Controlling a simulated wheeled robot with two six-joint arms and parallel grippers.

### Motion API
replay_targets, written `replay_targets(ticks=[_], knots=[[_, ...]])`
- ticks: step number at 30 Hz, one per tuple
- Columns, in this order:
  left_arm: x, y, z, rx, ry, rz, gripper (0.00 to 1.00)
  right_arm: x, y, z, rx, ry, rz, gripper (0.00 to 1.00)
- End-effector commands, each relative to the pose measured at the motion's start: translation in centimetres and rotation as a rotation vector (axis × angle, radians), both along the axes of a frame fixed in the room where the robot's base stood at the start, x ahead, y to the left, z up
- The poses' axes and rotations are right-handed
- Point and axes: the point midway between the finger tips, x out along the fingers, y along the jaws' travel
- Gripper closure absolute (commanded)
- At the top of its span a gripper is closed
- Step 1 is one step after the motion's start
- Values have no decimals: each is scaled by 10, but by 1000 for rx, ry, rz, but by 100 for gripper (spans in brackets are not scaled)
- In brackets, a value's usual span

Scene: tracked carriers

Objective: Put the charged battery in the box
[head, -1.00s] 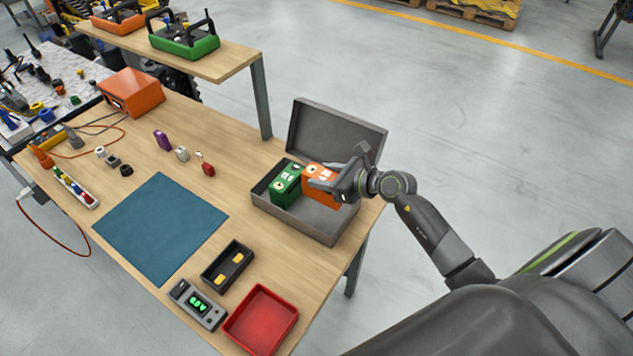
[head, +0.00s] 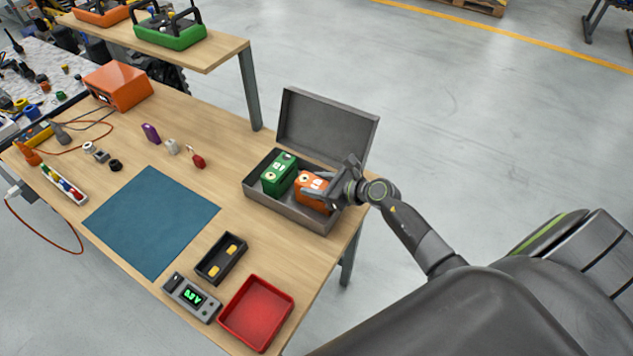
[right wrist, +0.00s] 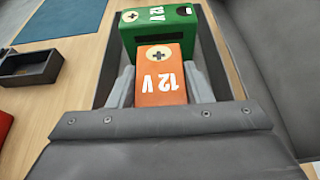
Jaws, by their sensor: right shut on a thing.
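The grey box (head: 293,211) stands with its lid (head: 327,128) open at the right edge of the bench. A green 12 V battery (head: 279,173) stands inside it on the left; it also shows in the right wrist view (right wrist: 157,33). My right gripper (head: 318,190) is shut on an orange 12 V battery (head: 309,191), with a finger on each side of it in the right wrist view (right wrist: 161,84). The orange battery is inside the box walls, beside the green one; whether it touches the floor is hidden. A battery tester (head: 191,297) shows green characters. My left gripper is not in view.
A black tray (head: 210,273) with yellow contacts and a red tray (head: 233,326) stand at the near edge. A blue mat (head: 150,222) lies left of them. Small parts, a power strip and an orange case (head: 118,87) are farther left. A shelf holds carriers.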

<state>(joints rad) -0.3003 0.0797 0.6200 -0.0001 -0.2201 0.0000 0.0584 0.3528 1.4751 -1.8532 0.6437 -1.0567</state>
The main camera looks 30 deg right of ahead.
Motion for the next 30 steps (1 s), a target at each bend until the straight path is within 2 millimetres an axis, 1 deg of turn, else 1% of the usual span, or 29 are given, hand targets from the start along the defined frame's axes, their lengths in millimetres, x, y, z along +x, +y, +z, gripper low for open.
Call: replay_targets(ticks=[1, 3, 4, 8, 20, 23, 26, 30], knots=[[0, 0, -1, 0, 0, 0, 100, 2, 1, 2, 1, -8, 0, 100], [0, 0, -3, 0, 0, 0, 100, 2, 1, 0, 1, -8, 0, 100], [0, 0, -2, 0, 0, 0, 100, 0, 0, -2, 0, 0, 0, 51], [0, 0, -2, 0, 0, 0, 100, 0, 0, -2, 0, 0, 0, 34], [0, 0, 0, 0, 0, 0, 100, -2, -2, 1, -2, 1, -1, 33], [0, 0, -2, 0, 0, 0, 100, -12, -8, 4, -3, 0, -1, 33], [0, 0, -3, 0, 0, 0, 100, -26, -16, 11, -3, 0, 1, 33], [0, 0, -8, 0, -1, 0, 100, -50, -30, 21, -6, 1, 2, 33]])
